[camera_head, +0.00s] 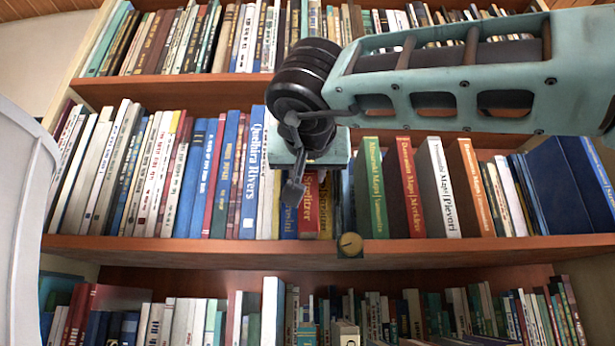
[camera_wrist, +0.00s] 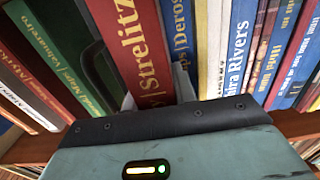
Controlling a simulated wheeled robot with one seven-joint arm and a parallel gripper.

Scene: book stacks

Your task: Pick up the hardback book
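A red hardback book with "Strelitz" on its spine stands upright on the middle shelf, in the head view (camera_head: 309,205) and large in the wrist view (camera_wrist: 138,45). The task does not say which hardback is meant. My gripper (camera_head: 305,185) is at this book, reaching into the row from the front. In the wrist view my gripper (camera_wrist: 155,92) has a pale finger part close to each side of the red spine. I cannot tell whether they press on it. The book's lower part is hidden by my gripper in the wrist view.
A blue book (camera_wrist: 180,35) stands beside the red one, then a "Rivers" book (camera_head: 251,180). Green (camera_head: 375,190) and red map books (camera_head: 410,190) stand to the right in the head view. The shelf board (camera_head: 180,245) runs below; tightly packed rows stand above and below.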

